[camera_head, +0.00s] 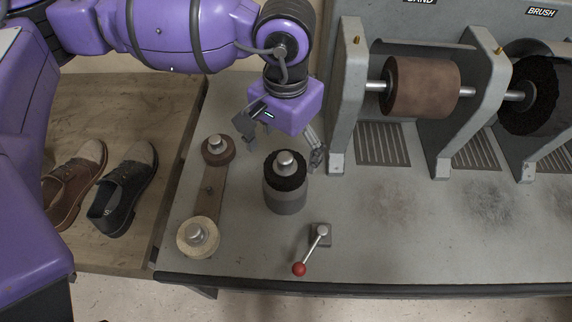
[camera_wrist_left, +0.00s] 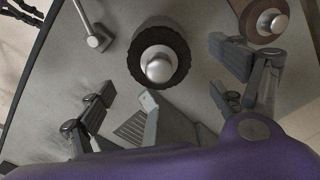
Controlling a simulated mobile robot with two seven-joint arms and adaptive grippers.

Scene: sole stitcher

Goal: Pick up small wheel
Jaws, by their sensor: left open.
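A small black bristly wheel (camera_head: 287,183) with a metal knob sits on top of an upright grey cylinder (camera_head: 287,202) on the bench. It also shows in the left wrist view (camera_wrist_left: 135,62), top centre. Smaller wheels on the bench are a brown one (camera_head: 212,158) and a pale tan one (camera_head: 187,244), each with a metal knob, at the ends of a brown strip. My left gripper (camera_head: 281,143) is open and empty, just behind and above the black wheel. Its fingers are spread to either side of that wheel, apparently without touching it. My right gripper is out of view.
A lever with a red ball (camera_head: 299,269) stands in front of the black wheel. To the right is a grey machine frame (camera_head: 347,100) with a brown sanding drum (camera_head: 425,88) and a black brush drum (camera_head: 527,95). Shoes (camera_head: 125,190) lie on a wooden surface at left.

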